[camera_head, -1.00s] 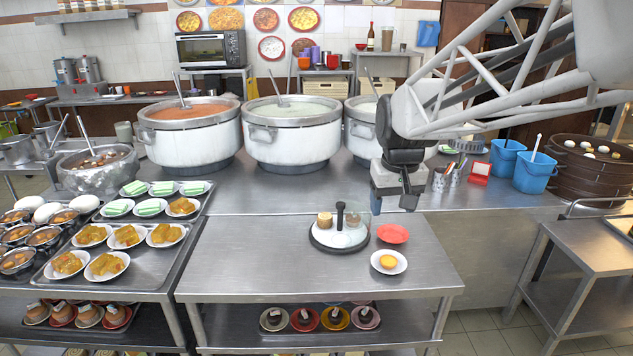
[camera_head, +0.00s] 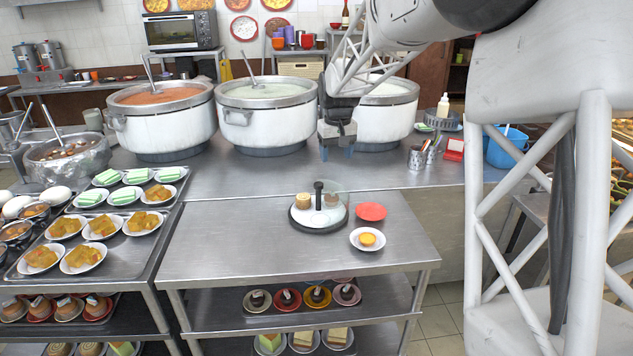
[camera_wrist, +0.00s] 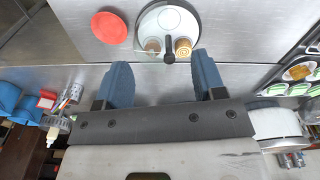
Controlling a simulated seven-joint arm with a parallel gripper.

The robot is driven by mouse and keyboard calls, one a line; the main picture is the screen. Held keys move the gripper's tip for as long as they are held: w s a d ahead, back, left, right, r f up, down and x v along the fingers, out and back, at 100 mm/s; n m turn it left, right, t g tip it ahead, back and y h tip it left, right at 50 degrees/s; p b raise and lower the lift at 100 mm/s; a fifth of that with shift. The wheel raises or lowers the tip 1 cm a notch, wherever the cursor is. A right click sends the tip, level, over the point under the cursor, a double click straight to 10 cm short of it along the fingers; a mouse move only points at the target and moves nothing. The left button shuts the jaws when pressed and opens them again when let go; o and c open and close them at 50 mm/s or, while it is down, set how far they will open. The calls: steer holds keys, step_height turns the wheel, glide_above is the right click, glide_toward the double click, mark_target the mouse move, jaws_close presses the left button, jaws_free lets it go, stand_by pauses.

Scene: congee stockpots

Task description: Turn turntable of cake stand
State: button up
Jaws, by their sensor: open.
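The cake stand (camera_head: 307,216) is a round white turntable on a dark base, on the steel table. A black upright knob or handle (camera_head: 318,192) rises near its middle, and a clear cover stands on part of it. Two small brown cakes sit on it, one a swirled brown cake (camera_head: 303,201). My gripper (camera_head: 337,150) is above and behind the stand, near the pots, open and empty. In the wrist view the gripper's blue fingers (camera_wrist: 162,78) are spread apart, with the cake stand (camera_wrist: 150,24) and its black handle (camera_wrist: 169,46) beyond them. Neither finger touches it.
A red plate (camera_head: 371,211) and a white plate with a yellow tart (camera_head: 368,239) lie right of the stand. Large pots (camera_head: 268,125) stand behind. Trays of food (camera_head: 150,240) lie left. The table front (camera_head: 250,262) is clear.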

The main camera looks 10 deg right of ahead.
steer(key=n, duration=0.1)
glide_above(319, 184)
steer(key=shift+g, duration=0.4)
steer(key=f, duration=1.2)
steer(key=shift+w+f, duration=0.1)
steer(key=shift+w, duration=0.1)
steer(key=shift+f, duration=3.9)
jaws_close()
